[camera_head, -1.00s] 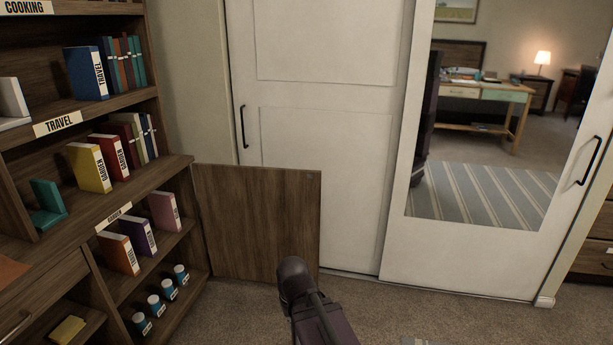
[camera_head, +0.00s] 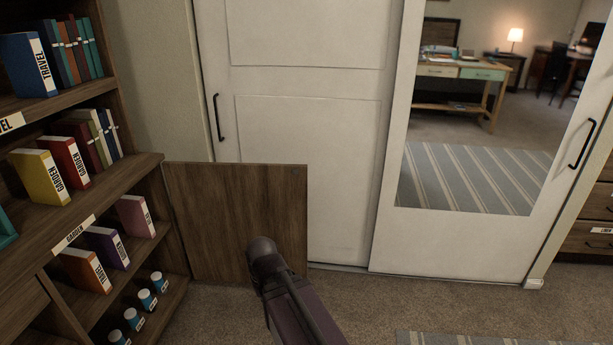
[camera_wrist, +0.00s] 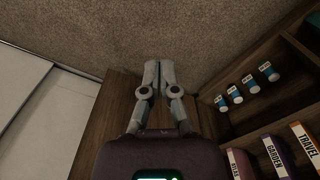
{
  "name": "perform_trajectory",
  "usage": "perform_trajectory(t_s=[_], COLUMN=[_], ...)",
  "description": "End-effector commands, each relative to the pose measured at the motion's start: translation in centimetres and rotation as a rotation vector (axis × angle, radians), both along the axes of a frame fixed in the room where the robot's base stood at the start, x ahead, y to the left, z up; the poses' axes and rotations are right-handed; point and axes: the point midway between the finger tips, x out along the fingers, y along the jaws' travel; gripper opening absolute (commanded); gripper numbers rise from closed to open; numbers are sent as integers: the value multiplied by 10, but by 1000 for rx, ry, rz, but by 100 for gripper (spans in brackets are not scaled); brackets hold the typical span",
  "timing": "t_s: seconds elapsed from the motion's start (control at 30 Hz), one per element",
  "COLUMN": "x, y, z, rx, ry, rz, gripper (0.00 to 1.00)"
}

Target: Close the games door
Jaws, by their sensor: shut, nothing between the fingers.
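A brown wooden cabinet door (camera_head: 225,215) stands swung wide open from the right edge of the bookcase, in front of the white sliding door. Its dark wood also shows in the wrist view (camera_wrist: 119,98), below and beside the fingers. My gripper (camera_wrist: 159,66) is shut and empty, its two grey fingers together. In the head view my dark arm end is in front of the door's lower right part and hides some of it. The fingers are hidden there. I cannot tell whether they touch the door.
The open compartment holds books (camera_head: 107,247) and several blue-and-white jars (camera_head: 147,299). More books stand on the shelves above. A white sliding door (camera_head: 305,130) and a mirror (camera_head: 475,130) are behind. Carpet (camera_head: 420,300) is clear to the right.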

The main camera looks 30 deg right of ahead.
Motion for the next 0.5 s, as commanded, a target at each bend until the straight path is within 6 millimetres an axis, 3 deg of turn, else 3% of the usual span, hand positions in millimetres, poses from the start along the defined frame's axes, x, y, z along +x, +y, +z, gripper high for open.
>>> perform_trajectory(t_s=[0.3, 0.5], x=[4, 30], y=[0, -3], z=[-1, -5], rx=[11, 95], ry=[-1, -14], rz=[-5, -48], gripper=[0, 0])
